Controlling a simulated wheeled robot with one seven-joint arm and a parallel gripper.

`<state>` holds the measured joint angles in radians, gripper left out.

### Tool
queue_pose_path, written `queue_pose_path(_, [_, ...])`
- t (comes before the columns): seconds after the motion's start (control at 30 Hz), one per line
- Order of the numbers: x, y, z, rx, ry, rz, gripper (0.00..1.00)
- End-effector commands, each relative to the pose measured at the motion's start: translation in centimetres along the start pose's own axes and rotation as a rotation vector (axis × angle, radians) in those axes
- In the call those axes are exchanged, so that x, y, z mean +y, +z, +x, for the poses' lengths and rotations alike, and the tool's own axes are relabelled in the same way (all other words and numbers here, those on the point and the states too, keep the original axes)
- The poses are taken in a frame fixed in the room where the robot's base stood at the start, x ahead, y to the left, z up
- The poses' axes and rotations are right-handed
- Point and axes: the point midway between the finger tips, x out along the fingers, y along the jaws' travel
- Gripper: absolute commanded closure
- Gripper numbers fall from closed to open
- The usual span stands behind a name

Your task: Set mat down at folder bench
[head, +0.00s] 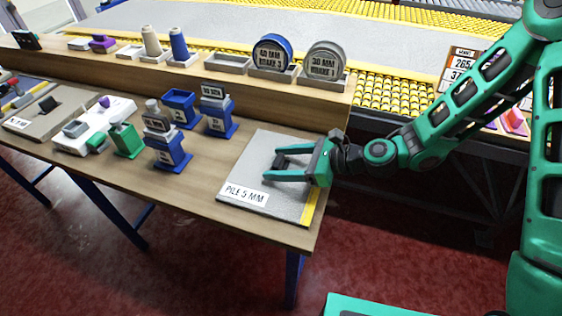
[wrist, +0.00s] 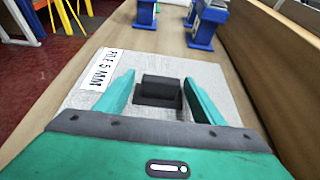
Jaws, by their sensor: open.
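A grey mat (head: 285,198) labelled "PILE 5 MM", with a yellow stripe on one edge, lies flat on the near right end of the wooden bench (head: 190,208). The mat also shows in the wrist view (wrist: 212,74). A black grip block (wrist: 162,87) stands on a dark plate on the mat. My gripper (head: 271,163) is open over the mat. In the wrist view its teal fingers are on either side of the block, with gaps visible between them and it.
A raised wooden shelf (head: 210,83) with round tape reels (head: 272,52) runs behind. Another board (head: 48,112) with a black grip lies at far left.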

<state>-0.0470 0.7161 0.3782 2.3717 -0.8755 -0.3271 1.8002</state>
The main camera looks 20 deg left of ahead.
Motion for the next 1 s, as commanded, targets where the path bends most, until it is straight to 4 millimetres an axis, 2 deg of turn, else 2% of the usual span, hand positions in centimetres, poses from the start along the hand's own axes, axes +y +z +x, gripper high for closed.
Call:
queue_pose_path(0.3, [-0.2, -0.1, -6.3, 0.002, -0.008, 0.001, 0.38])
queue_pose_path(0.5, [-0.1, 0.0, -9.5, 0.001, -0.005, 0.001, 0.38])
queue_pose_path(0.7, [-0.1, -0.1, -11.1, 0.001, -0.004, 0.001, 0.38])
queue_pose_path(1.0, [-0.1, -0.1, -11.4, 0.004, -0.002, -0.005, 0.38])
